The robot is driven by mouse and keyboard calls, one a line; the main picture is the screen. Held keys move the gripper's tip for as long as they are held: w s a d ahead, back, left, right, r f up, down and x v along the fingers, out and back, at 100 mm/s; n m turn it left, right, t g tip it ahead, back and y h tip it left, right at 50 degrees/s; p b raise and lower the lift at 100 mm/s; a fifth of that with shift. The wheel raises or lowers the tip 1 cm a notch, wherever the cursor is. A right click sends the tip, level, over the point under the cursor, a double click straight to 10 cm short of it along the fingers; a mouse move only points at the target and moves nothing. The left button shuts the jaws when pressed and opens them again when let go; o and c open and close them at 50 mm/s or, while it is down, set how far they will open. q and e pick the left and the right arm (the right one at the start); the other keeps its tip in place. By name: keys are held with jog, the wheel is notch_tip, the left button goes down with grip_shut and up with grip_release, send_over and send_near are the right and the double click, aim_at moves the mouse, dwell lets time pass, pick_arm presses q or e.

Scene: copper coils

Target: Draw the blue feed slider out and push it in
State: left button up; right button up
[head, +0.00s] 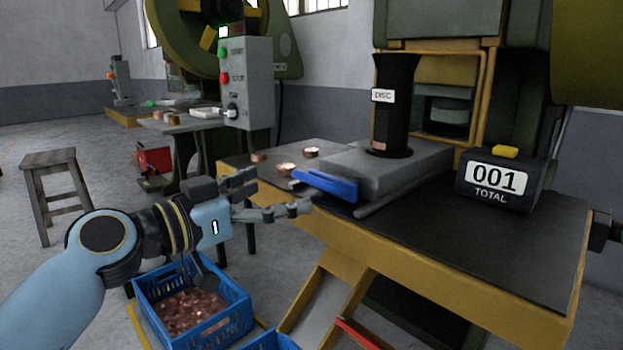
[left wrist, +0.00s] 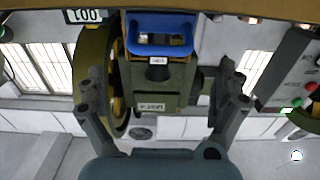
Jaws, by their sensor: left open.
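The blue feed slider (head: 326,186) sticks out at the left front of a grey block (head: 385,165) on the press table. A black tube (head: 394,105) labelled DISC stands upright on that block. My left gripper (head: 280,191) is open and empty, just left of the blue slider's end and apart from it. In the left wrist view the blue slider (left wrist: 160,22) shows at the top centre, beyond and between the spread fingers of my left gripper (left wrist: 158,70). My right gripper is not in view.
A counter (head: 497,180) reading 001 TOTAL stands on the table (head: 450,245) at the right. Copper coils (head: 311,152) lie behind the slider. A blue crate (head: 190,322) of copper pieces stands below my left arm, beside a yellow-edged chute (head: 325,305). A stool (head: 52,190) is at the left.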

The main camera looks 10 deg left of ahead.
aim_at(308, 182)
pick_arm(q)
jog(key=x, duration=0.6)
jog(key=shift+w+d, duration=0.55)
jog(key=shift+w, duration=0.15)
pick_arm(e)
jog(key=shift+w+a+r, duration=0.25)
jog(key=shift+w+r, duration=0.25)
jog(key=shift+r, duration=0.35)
